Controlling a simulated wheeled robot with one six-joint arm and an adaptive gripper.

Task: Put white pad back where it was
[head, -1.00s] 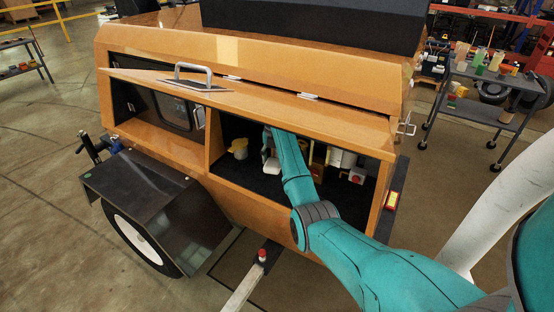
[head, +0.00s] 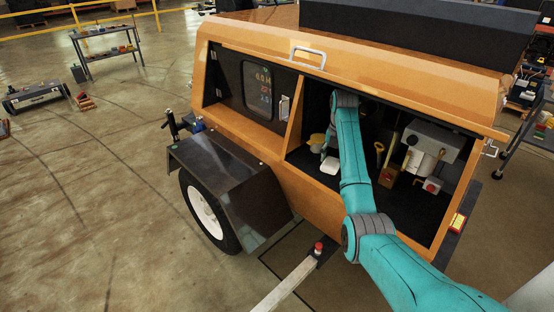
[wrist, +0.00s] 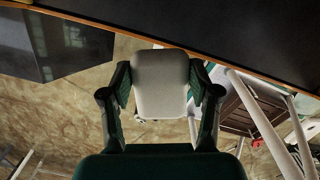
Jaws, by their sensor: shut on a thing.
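The white pad (wrist: 160,84) is a rounded, pale rectangle held between the two fingers of my gripper (wrist: 161,95) in the wrist view. A finger presses on each side of it. In the head view the pad (head: 330,166) shows inside the orange light tower's right-hand compartment, above the black floor. My gripper (head: 328,150) is there too, mostly hidden behind my teal arm. I cannot tell whether the pad touches the floor.
The orange light tower (head: 273,161) has a raised lid with a handle (head: 308,57). A yellow object (head: 317,138) lies left of my arm. A dark fender (head: 225,170) is outside.

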